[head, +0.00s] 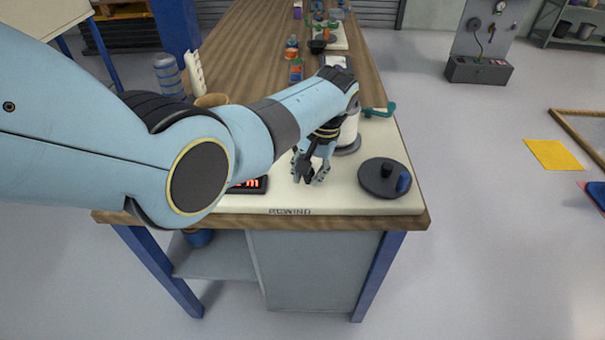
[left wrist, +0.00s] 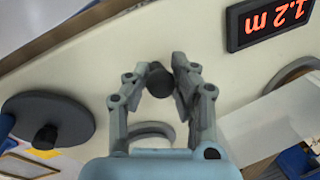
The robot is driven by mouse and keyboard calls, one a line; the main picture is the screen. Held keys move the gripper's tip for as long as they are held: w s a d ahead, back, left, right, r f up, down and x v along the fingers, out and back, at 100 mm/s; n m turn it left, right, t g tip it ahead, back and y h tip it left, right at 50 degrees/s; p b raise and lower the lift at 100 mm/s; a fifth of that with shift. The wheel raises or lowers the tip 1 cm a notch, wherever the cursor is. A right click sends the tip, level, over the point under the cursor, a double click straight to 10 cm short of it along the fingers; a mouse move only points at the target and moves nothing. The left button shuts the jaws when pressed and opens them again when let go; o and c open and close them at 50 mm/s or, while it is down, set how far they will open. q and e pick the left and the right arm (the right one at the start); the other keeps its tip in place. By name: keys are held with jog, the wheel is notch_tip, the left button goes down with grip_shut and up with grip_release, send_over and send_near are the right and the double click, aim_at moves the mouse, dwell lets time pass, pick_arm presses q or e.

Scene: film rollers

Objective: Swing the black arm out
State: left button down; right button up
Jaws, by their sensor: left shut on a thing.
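My left gripper (head: 312,176) reaches down over the cream board marked REWIND. In the left wrist view its two fingers (left wrist: 160,80) are shut on a dark rounded piece (left wrist: 159,82), which appears to be the end of the black arm. The rest of the black arm is hidden by the gripper, and I cannot tell how far out it stands. A white roll (head: 348,132) on a grey round base stands just behind and right of the gripper. My right gripper does not show.
A dark disc (head: 378,181) with a black knob and a blue peg lies right of the gripper; the disc also shows in the left wrist view (left wrist: 70,112). A red-lit display (left wrist: 272,18) reads 1.2 m. A green handle (head: 380,111) stands behind the roll. Small stations line the far bench.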

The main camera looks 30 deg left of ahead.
pick_arm(q)
jog(key=shift+w, duration=0.15)
dwell(0.3)
jog(key=c, duration=1)
grip_release()
jog(key=r, duration=0.4)
jog(key=d+r, duration=0.1)
jog(key=r, duration=0.3)
jog(key=d+r, duration=0.1)
jog(key=r, duration=0.2)
jog(key=shift+w+d+r, duration=0.1)
jog(key=shift+d+r, duration=0.1)
jog(key=shift+r, duration=0.2)
